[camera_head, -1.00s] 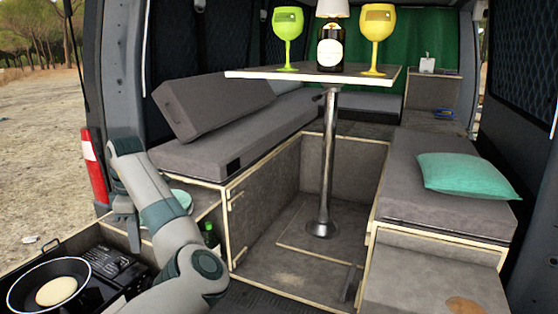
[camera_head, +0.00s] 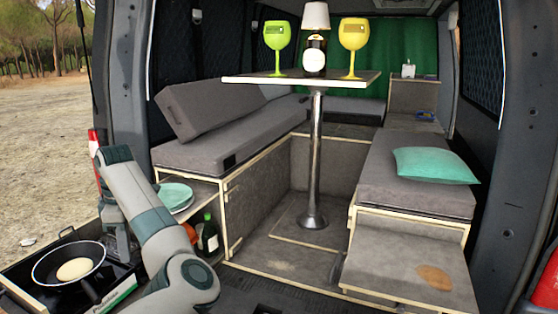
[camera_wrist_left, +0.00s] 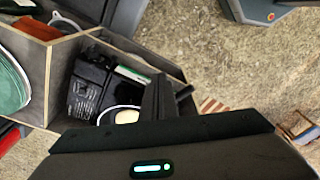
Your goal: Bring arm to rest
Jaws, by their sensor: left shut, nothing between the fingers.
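My left arm comes in at the lower left of the head view, bent at the elbow. Its gripper (camera_head: 120,258) hangs down beside the stove and the frying pan, partly behind my forearm. In the left wrist view the two fingers (camera_wrist_left: 168,98) are close together with nothing between them. My right gripper is not in view.
A frying pan (camera_head: 42,268) with a pancake (camera_head: 74,269) sits on the stove. Green plates (camera_head: 173,194) and a dark bottle (camera_head: 209,236) stand in the side compartment. A table (camera_head: 290,79) holds two goblets, a bottle and a lamp. The van floor (camera_head: 270,262) is mostly clear.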

